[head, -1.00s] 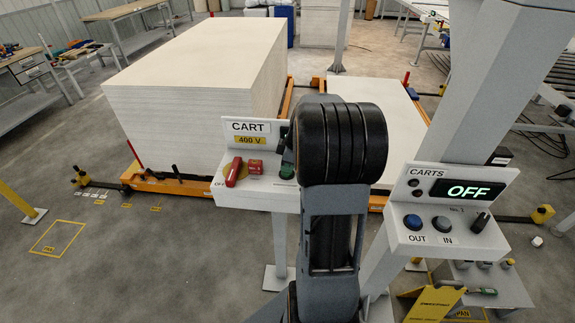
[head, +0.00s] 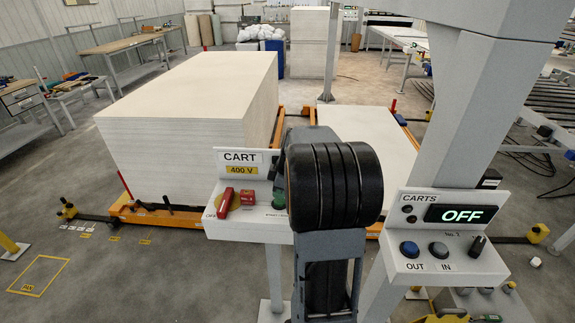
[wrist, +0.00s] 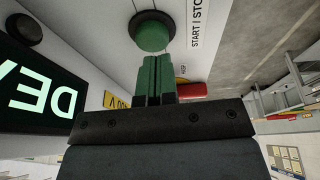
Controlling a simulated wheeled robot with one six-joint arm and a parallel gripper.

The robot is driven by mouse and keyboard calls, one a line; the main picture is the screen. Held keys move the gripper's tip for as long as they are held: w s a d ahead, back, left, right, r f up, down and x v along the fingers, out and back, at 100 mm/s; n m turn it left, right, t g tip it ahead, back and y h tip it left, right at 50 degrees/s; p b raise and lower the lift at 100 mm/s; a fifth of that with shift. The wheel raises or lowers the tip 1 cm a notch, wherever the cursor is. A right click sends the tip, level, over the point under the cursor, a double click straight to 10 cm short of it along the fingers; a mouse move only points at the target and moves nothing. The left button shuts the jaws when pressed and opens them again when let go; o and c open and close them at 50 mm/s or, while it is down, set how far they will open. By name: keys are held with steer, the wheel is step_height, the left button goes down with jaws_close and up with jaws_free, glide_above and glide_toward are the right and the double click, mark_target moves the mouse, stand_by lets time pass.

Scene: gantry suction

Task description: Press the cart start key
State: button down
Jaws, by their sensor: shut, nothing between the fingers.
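The cart start key is a round green button in a dark collar, on the white CART 400 V panel (head: 250,226). In the wrist view the green button (wrist: 152,31) lies just beyond my fingertips, beside the lettering START | STOP. My gripper (wrist: 155,62) is shut and empty, its green fingers together and pointing at the button. The tips look very close to its edge; I cannot tell whether they touch. In the head view the green button (head: 279,200) shows beside my arm, which hides most of the gripper.
The panel also carries a red lever (head: 224,201), a small red block (head: 247,197) and a lit display (wrist: 40,92). To the right, a CARTS box (head: 445,236) reads OFF, with OUT and IN buttons. A stacked cart (head: 195,130) stands behind.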

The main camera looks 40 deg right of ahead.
steer(key=b+v, duration=0.1)
steer(key=v, duration=0.9)
steer(key=shift+r+b, duration=0.35)
stand_by(0.8)
steer(key=s+a+f+m, duration=0.2)
steer(key=s+a+m, duration=0.1)
steer(key=a, duration=0.4)
steer(key=s+a+f+m+t+h, duration=0.1)
steer(key=s+a+f+m, duration=0.1)
steer(key=a, duration=0.5)
steer(key=s+a+f+m+t+h, duration=0.1)
steer(key=s+a+f+m, duration=0.1)
steer(key=s+a+m, duration=0.2)
steer(key=a, duration=0.3)
steer(key=shift+s+a, duration=0.35)
steer(key=shift+a, duration=0.05)
